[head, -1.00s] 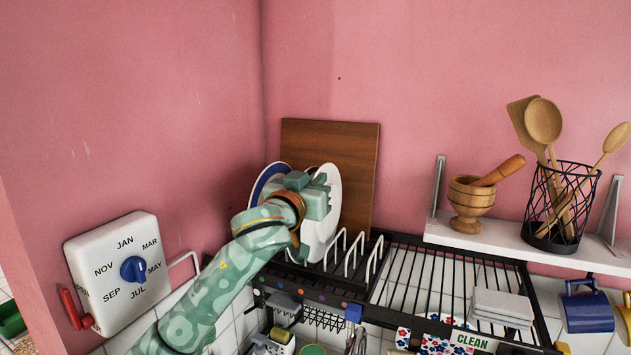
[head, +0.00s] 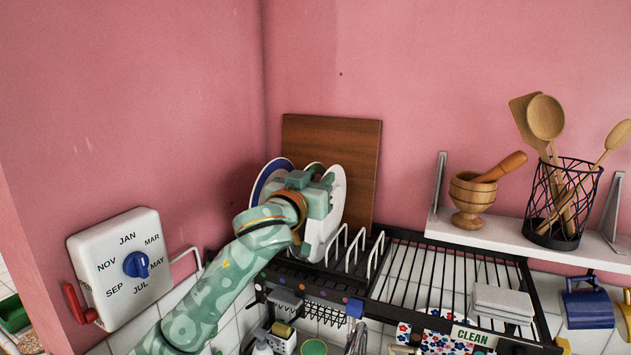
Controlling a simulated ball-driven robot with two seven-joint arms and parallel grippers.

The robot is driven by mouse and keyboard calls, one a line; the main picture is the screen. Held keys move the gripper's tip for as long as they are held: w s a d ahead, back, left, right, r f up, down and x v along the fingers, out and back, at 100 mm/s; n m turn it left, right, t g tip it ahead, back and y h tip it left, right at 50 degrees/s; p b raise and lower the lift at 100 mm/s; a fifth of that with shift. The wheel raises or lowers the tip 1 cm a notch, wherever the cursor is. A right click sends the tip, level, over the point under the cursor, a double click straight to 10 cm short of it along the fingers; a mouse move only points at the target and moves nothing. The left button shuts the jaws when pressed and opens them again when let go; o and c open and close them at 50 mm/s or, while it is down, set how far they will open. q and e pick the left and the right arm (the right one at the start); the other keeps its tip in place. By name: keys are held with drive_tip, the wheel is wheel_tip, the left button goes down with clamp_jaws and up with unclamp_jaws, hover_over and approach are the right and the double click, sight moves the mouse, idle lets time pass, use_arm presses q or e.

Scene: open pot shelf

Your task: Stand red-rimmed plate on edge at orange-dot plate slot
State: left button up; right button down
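My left gripper (head: 316,192) is at the plate end of the rack, close against a white plate (head: 338,188) standing on edge. Its body hides its fingertips, so I cannot tell whether it grips the plate. This plate faces me with its white side, and no red rim shows. The rack's front rail (head: 312,285) carries small coloured dots; I cannot tell clearly which is the orange one. My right gripper is out of view.
A brown board (head: 352,150) leans on the wall behind the plates. Empty white wire dividers (head: 357,246) stand to the right, then an open grid (head: 415,280) with folded grey cloths (head: 502,300). A wall shelf (head: 478,233) holds a mortar and a utensil basket.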

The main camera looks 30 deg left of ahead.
use_arm(q)
drive_tip(key=s+d+f+p, duration=0.1)
drive_tip(key=s+p, duration=0.8)
drive_tip(key=s, duration=0.7)
drive_tip(key=shift+s+f, duration=0.15)
drive_tip(key=shift+f, duration=0.1)
